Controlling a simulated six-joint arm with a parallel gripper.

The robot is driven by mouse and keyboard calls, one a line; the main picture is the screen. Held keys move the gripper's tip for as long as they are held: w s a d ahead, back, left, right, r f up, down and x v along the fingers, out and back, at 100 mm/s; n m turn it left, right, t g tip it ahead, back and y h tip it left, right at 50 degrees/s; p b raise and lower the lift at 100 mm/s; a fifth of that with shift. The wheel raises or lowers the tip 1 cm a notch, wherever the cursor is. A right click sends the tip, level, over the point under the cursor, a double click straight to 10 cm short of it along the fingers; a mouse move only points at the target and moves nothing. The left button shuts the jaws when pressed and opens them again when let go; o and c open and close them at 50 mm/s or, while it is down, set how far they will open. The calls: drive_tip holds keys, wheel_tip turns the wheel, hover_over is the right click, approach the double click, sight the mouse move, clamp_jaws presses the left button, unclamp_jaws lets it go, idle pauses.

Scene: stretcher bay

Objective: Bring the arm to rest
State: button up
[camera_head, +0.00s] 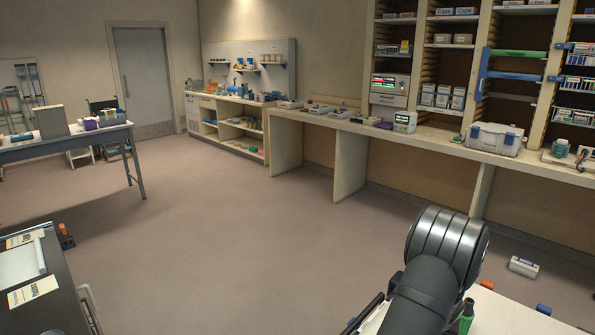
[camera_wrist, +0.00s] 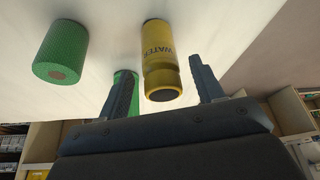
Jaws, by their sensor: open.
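My gripper (camera_wrist: 162,68) is open in the wrist view, with its two dark fingers apart. A yellow bottle (camera_wrist: 160,62) marked "WATER" shows between the fingers in the picture, with a gap on each side. I cannot tell whether it stands between them in depth. Nothing is gripped. In the head view only my dark arm shows at the lower right; the gripper is hidden there.
A green cylinder (camera_wrist: 62,50) stands left of the bottle, and another green object (camera_wrist: 134,84) is partly hidden behind the left finger. A white tabletop (camera_head: 505,312) lies beside my arm. A dark bench (camera_head: 52,305) is at lower left. Open floor (camera_head: 225,235) lies between.

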drive_tip(key=x, duration=0.4)
drive_tip(key=shift+r, duration=1)
drive_tip(key=shift+f, duration=0.1)
drive_tip(key=shift+f, duration=1.05)
drive_tip(key=v, duration=1.2)
drive_tip(key=x, duration=1.2)
drive_tip(key=shift+f, duration=0.15)
drive_tip(key=r, duration=0.2)
drive_tip(key=s+r, duration=0.1)
drive_tip(key=r, duration=0.2)
drive_tip(key=shift+d+r, duration=0.2)
drive_tip(key=shift+r, duration=0.05)
drive_tip(key=shift+s+d+r, duration=0.1)
drive_tip(key=shift+s+r, duration=0.05)
drive_tip(key=shift+s, duration=0.2)
